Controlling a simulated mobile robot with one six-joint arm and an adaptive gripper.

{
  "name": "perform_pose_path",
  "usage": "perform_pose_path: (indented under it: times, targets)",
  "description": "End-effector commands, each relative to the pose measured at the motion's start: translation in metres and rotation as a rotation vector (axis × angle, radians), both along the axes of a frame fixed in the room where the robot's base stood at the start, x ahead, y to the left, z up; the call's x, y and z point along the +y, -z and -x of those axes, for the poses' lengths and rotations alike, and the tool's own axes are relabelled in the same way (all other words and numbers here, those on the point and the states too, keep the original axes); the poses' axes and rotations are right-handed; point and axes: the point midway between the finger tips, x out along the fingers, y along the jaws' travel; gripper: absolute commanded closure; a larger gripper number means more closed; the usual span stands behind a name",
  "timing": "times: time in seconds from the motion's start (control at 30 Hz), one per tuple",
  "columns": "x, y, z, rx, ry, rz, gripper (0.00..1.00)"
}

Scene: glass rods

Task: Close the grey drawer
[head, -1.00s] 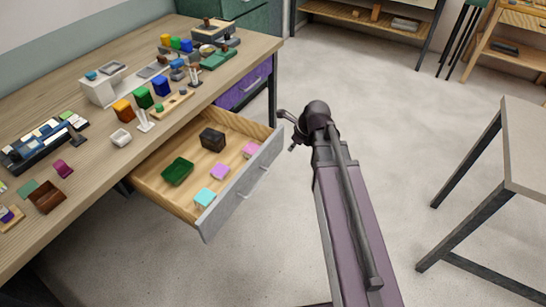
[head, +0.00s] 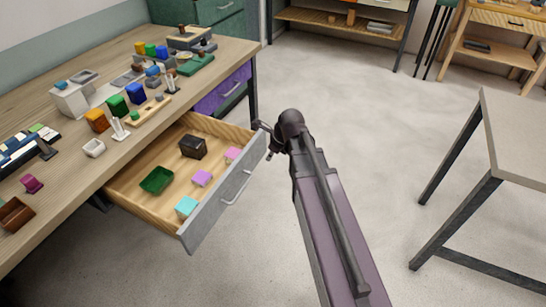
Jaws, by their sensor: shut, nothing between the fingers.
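The grey drawer (head: 226,203) stands pulled out from under the wooden workbench. Its grey front has a bar handle (head: 237,188). Inside lie a green tray (head: 157,180), a dark box (head: 193,147), a cyan block (head: 186,207) and two pink-violet blocks (head: 202,178). My gripper (head: 262,131) is at the far right end of the drawer front, close to its upper corner, and partly hidden by my arm. It looks shut and empty. I cannot tell whether it touches the front.
The workbench top (head: 60,190) carries several coloured blocks, holders and trays. A purple drawer (head: 222,92) sits shut beyond the grey one. A table (head: 515,140) stands at the right. The floor (head: 350,110) between is clear.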

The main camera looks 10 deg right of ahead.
Motion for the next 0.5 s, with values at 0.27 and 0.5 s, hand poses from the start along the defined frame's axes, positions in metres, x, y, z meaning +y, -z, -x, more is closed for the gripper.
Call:
perform_pose_path:
  times: [0.27,0.5]
  targets:
    - [0.007,0.025,-0.006,0.000,0.000,0.000,1.00]
    - [0.013,0.043,-0.010,0.000,-0.001,0.000,1.00]
